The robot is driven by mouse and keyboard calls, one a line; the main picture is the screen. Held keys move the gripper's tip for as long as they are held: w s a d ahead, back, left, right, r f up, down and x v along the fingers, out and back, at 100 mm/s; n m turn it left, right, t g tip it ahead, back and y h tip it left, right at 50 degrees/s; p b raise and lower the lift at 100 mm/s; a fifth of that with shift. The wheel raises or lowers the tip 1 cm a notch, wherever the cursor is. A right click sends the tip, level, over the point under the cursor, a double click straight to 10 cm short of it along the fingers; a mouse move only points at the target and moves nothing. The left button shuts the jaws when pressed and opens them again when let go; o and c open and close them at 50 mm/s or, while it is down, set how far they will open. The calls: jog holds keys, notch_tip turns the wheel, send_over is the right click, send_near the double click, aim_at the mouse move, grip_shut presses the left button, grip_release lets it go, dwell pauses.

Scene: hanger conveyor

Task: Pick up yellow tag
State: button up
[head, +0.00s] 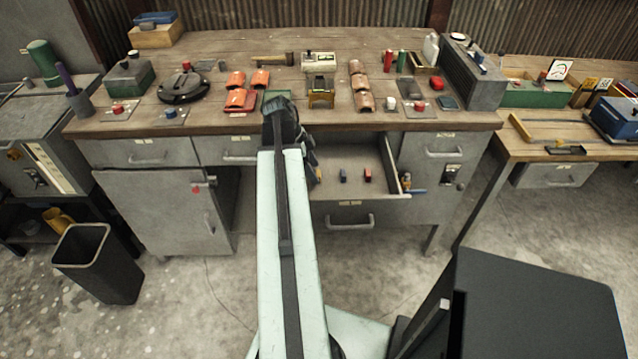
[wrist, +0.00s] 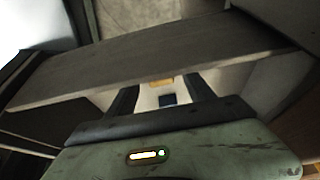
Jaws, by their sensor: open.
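A small yellow piece (wrist: 161,83) shows between my fingers in the wrist view; it may be the yellow tag, but it is partly covered and I cannot make out its shape. A small dark blue piece (wrist: 167,100) lies just below it in that view. My gripper (wrist: 163,90) is open, one dark finger on each side of them, and holds nothing. In the head view my arm covers the left part of the open drawer (head: 393,165), and my gripper is mostly hidden behind it. No yellow tag is clearly visible there.
In the drawer lie a small blue piece (head: 343,175) and a red piece (head: 367,174). The drawer's walls are close around my gripper, and a grey panel (wrist: 150,62) crosses the wrist view. The workbench top (head: 220,50) above is crowded. A black bin (head: 98,265) stands left.

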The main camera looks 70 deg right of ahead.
jog(key=shift+x, duration=0.9)
jog(key=shift+r, duration=0.2)
grip_shut()
notch_tip(320, 180, up, 10)
jog(key=p, duration=1)
